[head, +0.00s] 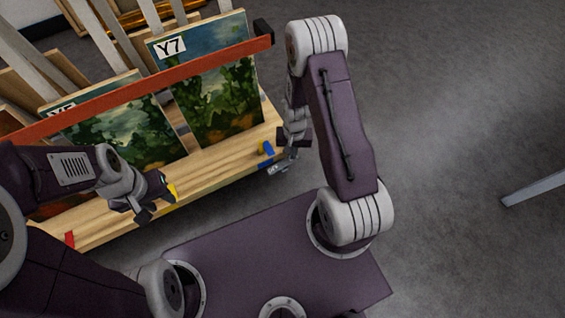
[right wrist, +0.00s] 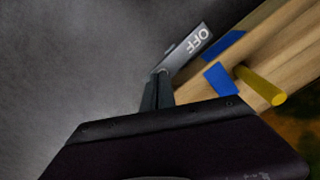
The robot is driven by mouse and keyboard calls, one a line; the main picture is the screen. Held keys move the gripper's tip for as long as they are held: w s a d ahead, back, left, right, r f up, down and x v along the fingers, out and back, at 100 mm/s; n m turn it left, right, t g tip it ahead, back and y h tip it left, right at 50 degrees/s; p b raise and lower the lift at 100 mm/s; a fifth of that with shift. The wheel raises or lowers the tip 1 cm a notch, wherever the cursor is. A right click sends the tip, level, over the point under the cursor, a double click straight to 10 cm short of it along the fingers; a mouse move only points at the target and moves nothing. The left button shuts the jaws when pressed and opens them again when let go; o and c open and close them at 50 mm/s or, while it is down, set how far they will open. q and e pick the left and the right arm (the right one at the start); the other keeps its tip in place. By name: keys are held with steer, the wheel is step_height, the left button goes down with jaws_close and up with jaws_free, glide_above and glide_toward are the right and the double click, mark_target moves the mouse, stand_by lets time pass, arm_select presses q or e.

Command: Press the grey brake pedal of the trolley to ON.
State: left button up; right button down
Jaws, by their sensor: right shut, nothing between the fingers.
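The grey brake pedal (head: 278,168) sticks out from the near right corner of the trolley's wooden deck (head: 215,163). In the right wrist view the pedal (right wrist: 188,50) shows the word OFF on its face. My right gripper (head: 287,152) is at that corner, close by the pedal. In the right wrist view its fingers (right wrist: 158,90) are shut and empty, with their tips at the pedal's lower end. I cannot tell whether they touch it. My left gripper (head: 148,208) is over the deck's near edge, further left; its jaws are not clear.
Blue marks (right wrist: 220,80) and a yellow peg (right wrist: 262,86) are on the deck beside the pedal. A painting labelled Y7 (head: 210,95) and others stand on the trolley behind an orange bar (head: 140,88). Bare grey floor (head: 450,120) lies to the right.

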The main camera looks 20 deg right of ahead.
steer(key=shift+f+b, duration=0.45)
steer(key=shift+f, duration=0.35)
step_height(320, 180, up, 7)
steer(key=p, duration=0.7)
steer(key=shift+r+p, duration=0.15)
steer(key=shift+p, duration=0.15)
